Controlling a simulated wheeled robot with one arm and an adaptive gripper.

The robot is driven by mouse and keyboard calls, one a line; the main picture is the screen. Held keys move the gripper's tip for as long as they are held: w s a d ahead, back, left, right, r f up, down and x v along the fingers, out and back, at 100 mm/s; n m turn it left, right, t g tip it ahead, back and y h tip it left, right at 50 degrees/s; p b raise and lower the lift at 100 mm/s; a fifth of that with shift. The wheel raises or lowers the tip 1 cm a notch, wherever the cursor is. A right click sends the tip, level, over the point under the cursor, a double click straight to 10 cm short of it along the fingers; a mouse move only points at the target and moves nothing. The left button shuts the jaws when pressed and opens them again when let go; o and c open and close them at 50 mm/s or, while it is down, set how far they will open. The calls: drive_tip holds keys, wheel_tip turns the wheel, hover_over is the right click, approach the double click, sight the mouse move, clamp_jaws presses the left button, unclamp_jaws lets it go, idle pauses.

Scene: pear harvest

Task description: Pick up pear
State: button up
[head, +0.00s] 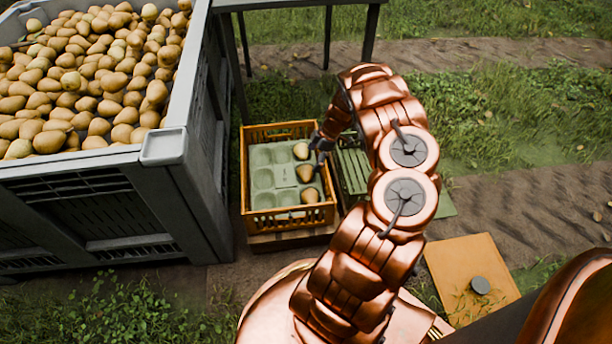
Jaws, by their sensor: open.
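Several pears lie in the right column of a green moulded tray (284,176) inside an orange crate (246,190). One pear (301,151) is near the back, one (305,173) is in the middle and one (310,195) is towards the front. The tray's left cups look empty. My gripper (318,152) is over the crate's right side, close to the back and middle pears. It is small and dark here, and its fingertips are partly hidden. I see no pear held in it.
A large grey bin (185,150) heaped with pears stands at the left, its wall close to the crate. A grey table (300,3) is behind. A green slatted crate (353,170) sits right of the orange crate. An orange board (472,275) lies at the lower right.

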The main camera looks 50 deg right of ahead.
sight(308, 170)
drive_tip(key=shift+b+x, duration=2)
drive_tip(key=shift+x, duration=1.8)
drive_tip(key=shift+s, duration=0.15)
drive_tip(key=c, duration=1.2)
